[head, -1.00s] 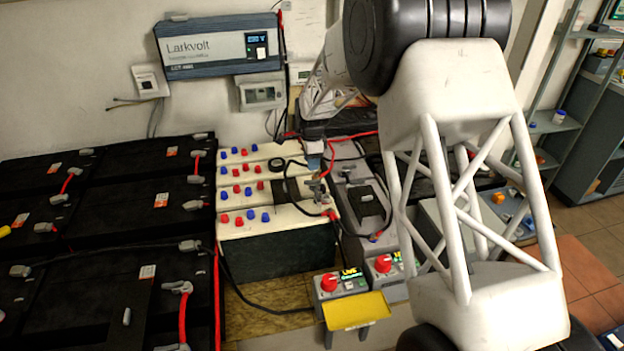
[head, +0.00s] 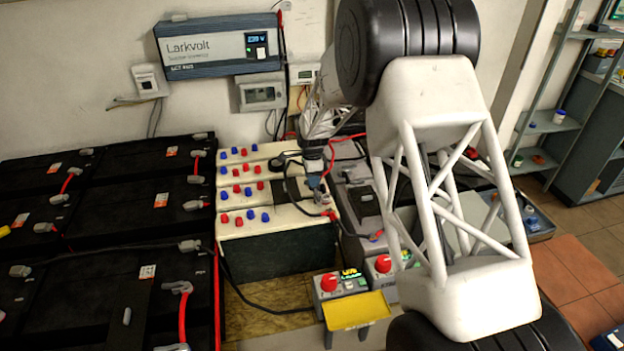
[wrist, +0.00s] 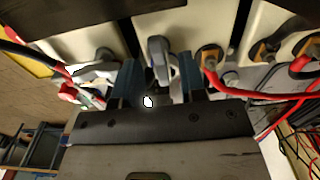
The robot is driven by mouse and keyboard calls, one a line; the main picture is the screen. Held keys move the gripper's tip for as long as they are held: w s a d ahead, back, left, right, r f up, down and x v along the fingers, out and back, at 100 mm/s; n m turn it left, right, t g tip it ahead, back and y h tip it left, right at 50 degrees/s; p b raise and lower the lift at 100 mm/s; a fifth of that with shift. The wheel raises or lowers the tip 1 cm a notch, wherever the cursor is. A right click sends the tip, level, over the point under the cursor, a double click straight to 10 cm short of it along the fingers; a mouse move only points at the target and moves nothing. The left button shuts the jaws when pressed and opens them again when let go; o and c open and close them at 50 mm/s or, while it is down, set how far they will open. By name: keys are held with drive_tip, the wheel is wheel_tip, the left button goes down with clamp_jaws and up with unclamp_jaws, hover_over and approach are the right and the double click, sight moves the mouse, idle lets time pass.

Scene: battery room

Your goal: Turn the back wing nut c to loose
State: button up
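My gripper (head: 314,180) is low over the right end of the cream-topped batteries (head: 282,222) in the head view. In the wrist view its two blue-grey fingers (wrist: 160,82) are open. A grey upright metal piece, looking like a wing nut (wrist: 158,52), stands between them, with a small gap visible on each side. I cannot tell from its markings whether it is nut c. Other terminals with cable lugs (wrist: 209,57) flank it. In the head view the gripper and arm hide most of the back terminals.
Red and black cables run close to the gripper; a red cable (wrist: 228,92) passes right of the fingers. Two grey boxes with red knobs (head: 329,282) and a yellow plate (head: 358,311) stand in front. Black batteries (head: 130,235) fill the left. A Larkvolt unit (head: 220,45) hangs on the wall.

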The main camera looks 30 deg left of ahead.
drive_tip(key=shift+f, duration=0.4)
clamp_jaws()
